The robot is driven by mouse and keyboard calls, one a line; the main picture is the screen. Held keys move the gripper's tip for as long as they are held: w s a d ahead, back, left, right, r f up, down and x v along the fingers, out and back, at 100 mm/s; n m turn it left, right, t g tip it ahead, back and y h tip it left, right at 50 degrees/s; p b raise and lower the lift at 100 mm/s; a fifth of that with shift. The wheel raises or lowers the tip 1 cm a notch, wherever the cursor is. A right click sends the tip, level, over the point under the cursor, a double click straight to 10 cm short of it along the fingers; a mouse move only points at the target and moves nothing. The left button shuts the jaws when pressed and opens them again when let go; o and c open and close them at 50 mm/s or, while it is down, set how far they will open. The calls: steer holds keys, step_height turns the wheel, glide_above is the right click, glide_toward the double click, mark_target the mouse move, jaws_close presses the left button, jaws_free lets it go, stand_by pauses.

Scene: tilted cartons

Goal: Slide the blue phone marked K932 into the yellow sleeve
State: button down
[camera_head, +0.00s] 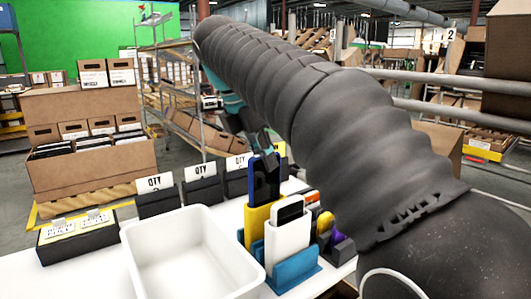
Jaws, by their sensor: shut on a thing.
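The blue phone (264,181) stands nearly upright, with a dark face. Its marking is too small to read. The yellow sleeve (256,222) stands on the white table, directly below the phone. The phone's lower end meets the sleeve's top edge and is hidden there; I cannot tell how deep it sits inside. My gripper (262,150) is at the phone's upper end, shut on it from above. My dark arm cover hides part of the gripper.
A white sleeve (286,245) holding a dark phone stands in front of the yellow one, in a teal holder (293,273). A white bin (135,243) is at left. Black card boxes with QTY labels (156,203) line the back. Small colored items (338,243) stand at right.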

mark_target(265, 184)
steer(key=shift+f+b, duration=1.65)
steer(key=shift+f, duration=1.35)
steer(key=shift+f, duration=0.3)
steer(key=c, duration=1.1)
jaws_free()
steer(key=shift+v, duration=3.8)
